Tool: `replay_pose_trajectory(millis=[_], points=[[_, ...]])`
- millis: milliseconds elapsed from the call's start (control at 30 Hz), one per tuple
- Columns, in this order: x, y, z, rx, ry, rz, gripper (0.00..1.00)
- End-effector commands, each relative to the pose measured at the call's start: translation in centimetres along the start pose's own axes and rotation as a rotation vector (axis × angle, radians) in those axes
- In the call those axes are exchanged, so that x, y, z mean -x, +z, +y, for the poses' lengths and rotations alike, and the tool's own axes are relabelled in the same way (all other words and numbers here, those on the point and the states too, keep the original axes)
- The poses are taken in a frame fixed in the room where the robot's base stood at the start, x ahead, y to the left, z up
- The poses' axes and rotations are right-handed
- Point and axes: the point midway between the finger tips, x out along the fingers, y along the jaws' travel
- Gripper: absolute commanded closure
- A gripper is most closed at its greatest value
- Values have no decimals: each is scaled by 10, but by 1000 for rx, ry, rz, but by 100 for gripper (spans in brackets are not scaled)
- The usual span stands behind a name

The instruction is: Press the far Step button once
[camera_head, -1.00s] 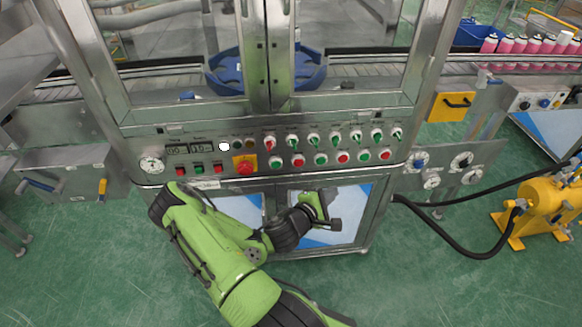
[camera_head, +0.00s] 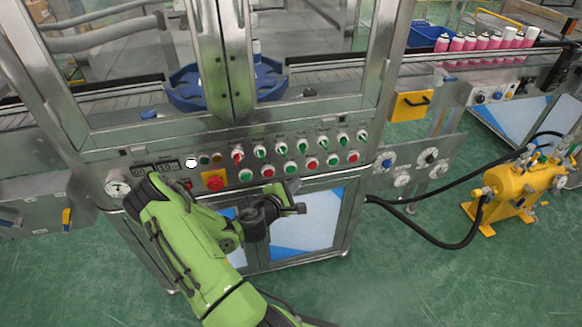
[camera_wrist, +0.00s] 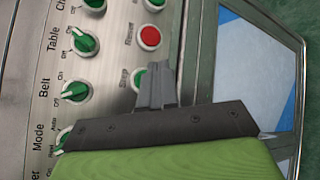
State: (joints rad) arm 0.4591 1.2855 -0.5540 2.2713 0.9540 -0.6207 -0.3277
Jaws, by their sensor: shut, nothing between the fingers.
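The green Step button (camera_wrist: 137,78) is beside the Belt and Table knobs in the wrist view, with its label next to it. My gripper's fingers (camera_wrist: 158,68) cover part of it. In the head view it appears to be the green button (camera_head: 290,167) in the lower row of the panel. My gripper (camera_head: 292,187) is just below it there, shut and empty. I cannot tell whether the fingertips touch the button or the panel.
The red Reset button (camera_wrist: 150,37) is close to Step. The Belt knob (camera_wrist: 75,92) and Table knob (camera_wrist: 86,42) are in the row above. A red emergency button (camera_head: 214,180) is farther left. A yellow pump (camera_head: 515,190) with black hoses stands at right.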

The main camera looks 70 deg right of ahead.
Motion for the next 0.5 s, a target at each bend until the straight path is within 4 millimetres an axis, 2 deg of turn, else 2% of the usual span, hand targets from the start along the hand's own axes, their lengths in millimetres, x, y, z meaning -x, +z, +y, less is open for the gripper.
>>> replay_pose_trajectory(millis=[200, 500], points=[[-13, -9, 11, -1, -1, 1, 100], [-15, -12, 10, 1, -2, 1, 100]])
